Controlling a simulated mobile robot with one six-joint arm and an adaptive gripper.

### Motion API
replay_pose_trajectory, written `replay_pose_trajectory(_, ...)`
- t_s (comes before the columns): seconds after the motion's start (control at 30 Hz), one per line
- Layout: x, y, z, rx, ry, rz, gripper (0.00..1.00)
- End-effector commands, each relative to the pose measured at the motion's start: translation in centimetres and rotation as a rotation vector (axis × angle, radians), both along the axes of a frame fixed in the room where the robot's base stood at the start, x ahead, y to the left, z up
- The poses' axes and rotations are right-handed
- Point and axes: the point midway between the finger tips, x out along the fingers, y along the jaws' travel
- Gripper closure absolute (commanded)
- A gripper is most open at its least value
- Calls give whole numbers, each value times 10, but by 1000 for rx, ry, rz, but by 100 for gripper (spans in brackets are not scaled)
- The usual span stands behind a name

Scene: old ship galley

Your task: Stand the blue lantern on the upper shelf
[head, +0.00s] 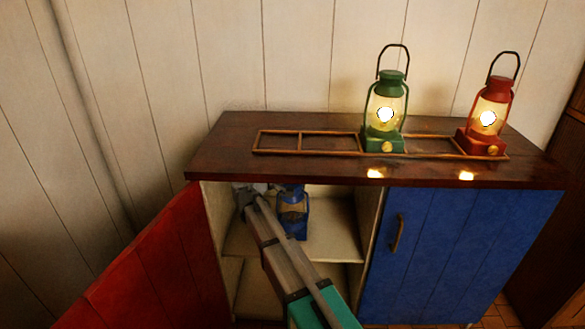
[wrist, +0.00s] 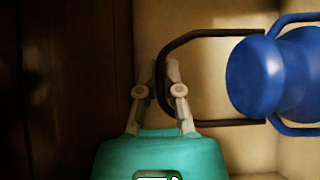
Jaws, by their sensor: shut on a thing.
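The blue lantern (head: 292,212) is upright inside the open left side of the cabinet, over the upper inner shelf (head: 335,243). Whether its base touches that shelf I cannot tell. My gripper (head: 256,190) reaches in under the cabinet top, at the lantern's upper left. In the wrist view, my gripper (wrist: 166,75) is shut on the lantern's dark wire handle (wrist: 215,33). The lantern's blue cap (wrist: 255,75) lies to the right of the fingers there. My arm hides part of the shelf and the compartment below.
The red door (head: 160,260) stands open at left; the blue door (head: 460,250) is shut. On the cabinet top (head: 225,150), a wooden rack (head: 280,152) holds a lit green lantern (head: 384,115) and a lit red lantern (head: 487,115). The shelf right of the blue lantern is clear.

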Motion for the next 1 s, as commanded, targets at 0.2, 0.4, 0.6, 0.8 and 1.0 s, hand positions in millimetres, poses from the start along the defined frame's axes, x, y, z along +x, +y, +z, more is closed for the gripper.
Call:
replay_pose_trajectory(0.2,0,0,-2,0,0,0,80)
replay_pose_trajectory(0.4,0,0,-2,0,0,0,57)
replay_pose_trajectory(0.6,0,0,-2,0,0,0,57)
replay_pose_trajectory(0.8,0,0,0,0,0,0,57)
replay_pose_trajectory(1.0,-10,11,0,0,0,2,57)
